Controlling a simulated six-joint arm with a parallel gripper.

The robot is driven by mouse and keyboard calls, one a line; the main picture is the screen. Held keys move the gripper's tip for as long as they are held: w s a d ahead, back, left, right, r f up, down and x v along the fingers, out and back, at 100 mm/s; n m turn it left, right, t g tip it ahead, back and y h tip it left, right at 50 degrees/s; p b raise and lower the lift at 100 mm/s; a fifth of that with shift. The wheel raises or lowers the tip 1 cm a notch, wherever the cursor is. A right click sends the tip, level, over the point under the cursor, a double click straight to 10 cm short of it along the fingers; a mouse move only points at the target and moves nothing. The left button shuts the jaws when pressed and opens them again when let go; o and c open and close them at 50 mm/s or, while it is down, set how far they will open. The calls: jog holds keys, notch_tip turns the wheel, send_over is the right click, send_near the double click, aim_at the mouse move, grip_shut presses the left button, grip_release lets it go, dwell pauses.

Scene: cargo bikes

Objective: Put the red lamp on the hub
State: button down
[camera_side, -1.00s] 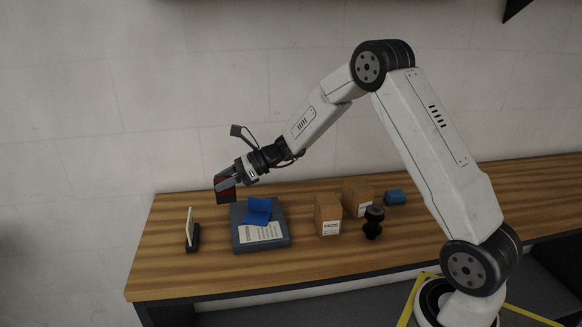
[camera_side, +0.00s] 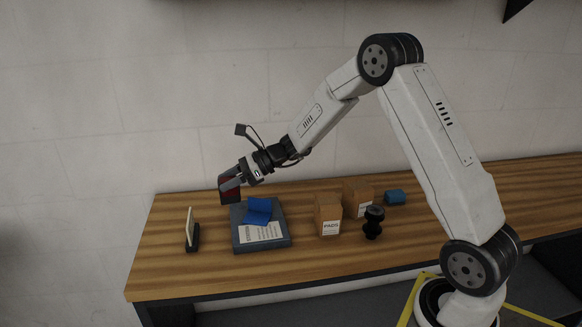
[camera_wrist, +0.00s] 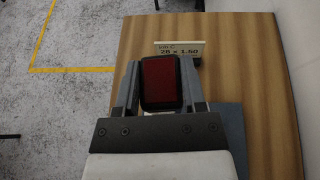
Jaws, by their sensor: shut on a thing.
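The red lamp (camera_side: 231,192) has a red face and a dark rim, and hangs in the air beyond the left part of the blue-grey box. My gripper (camera_side: 229,184) is shut on it. In the wrist view the red lamp (camera_wrist: 161,81) sits between both fingers with its red face towards the camera. The hub (camera_side: 373,222) appears to be the black spool-shaped part standing upright on the bench, well to the right of my gripper. It does not show in the wrist view.
A flat blue-grey box (camera_side: 279,237) carries a blue folded piece (camera_side: 258,210). Cardboard boxes (camera_side: 328,212) stand just left of the hub, and a blue block (camera_side: 394,197) lies behind it. A label card in a dark stand (camera_side: 192,232) stands at left. The bench front (camera_side: 330,262) is clear.

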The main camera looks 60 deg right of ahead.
jog(key=shift+s+a+f+n+g, duration=0.15)
jog(key=shift+s+f+n+g, duration=0.15)
jog(key=shift+s+g, duration=0.2)
jog(key=s+d+f+n+g+h, duration=0.2)
jog(key=s+f+n+g, duration=0.1)
jog(key=s+n+g, duration=0.7)
jog(key=s+d+f+n+g+h, duration=0.1)
jog(key=s+d+f+n+g, duration=0.15)
jog(key=s+n+g, duration=0.8)
jog(key=s+d+r+n+t+h, duration=0.4)
jog(key=d+r+n+h, duration=0.1)
jog(key=d+n+h, duration=0.4)
jog(key=s+d+r+n+t+h, duration=0.4)
jog(key=d+n+h, duration=0.4)
jog(key=h, duration=0.3)
jog(key=shift+s+d+r+n, duration=0.15)
jog(key=shift+d+r+n, duration=0.25)
jog(key=shift+r+n, duration=0.35)
jog(key=shift+f, duration=2.2)
jog(key=shift+f+g, duration=0.15)
jog(key=shift+g, duration=0.1)
